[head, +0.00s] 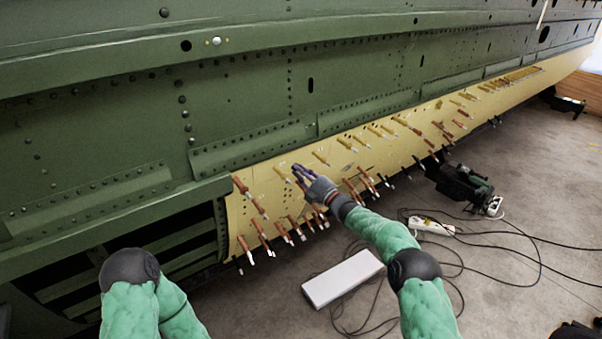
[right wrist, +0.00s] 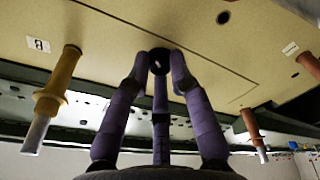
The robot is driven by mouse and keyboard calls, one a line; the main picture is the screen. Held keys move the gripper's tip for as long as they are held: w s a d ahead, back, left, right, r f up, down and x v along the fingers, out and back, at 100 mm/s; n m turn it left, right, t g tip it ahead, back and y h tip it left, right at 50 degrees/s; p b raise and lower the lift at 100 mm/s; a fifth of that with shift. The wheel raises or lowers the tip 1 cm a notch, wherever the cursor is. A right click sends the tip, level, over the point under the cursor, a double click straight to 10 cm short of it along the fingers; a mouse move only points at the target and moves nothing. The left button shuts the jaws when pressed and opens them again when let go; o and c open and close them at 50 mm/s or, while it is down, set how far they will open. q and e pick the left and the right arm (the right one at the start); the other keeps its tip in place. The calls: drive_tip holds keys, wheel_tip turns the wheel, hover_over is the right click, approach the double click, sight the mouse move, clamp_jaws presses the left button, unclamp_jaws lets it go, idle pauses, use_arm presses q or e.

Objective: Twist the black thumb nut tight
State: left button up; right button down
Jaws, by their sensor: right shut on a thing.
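My right gripper (head: 301,174) reaches up to the yellow skin panel (head: 262,195), its purple fingers touching or nearly touching the panel. In the right wrist view my right gripper (right wrist: 160,75) has its purple fingers closed around the small round black thumb nut (right wrist: 160,61), which sits against the panel. In the head view the nut is hidden by the fingers. Whether it is tight cannot be seen. My left arm shows at the lower left, but its gripper is not in view.
A gold-coloured fastener (right wrist: 57,85) stands left of the fingers and a copper-coloured one (right wrist: 252,128) right of them. Several more line the panel. The green fuselage (head: 240,100) rises above. A white box (head: 342,278), a power strip (head: 432,226) and cables lie on the floor.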

drive_tip(key=shift+s+a+f+m+t+h, duration=0.15)
drive_tip(key=shift+m+t+h, duration=0.2)
drive_tip(key=shift+m, duration=2.4)
drive_tip(key=shift+w+a+f+m+t+h, duration=0.15)
drive_tip(key=shift+m+t, duration=0.3)
drive_tip(key=shift+m, duration=2.3)
drive_tip(key=shift+s+d, duration=0.1)
drive_tip(key=c, duration=1.1)
unclamp_jaws()
drive_tip(key=shift+r, duration=0.15)
drive_tip(key=shift+d, duration=0.1)
drive_tip(key=v, duration=1.2)
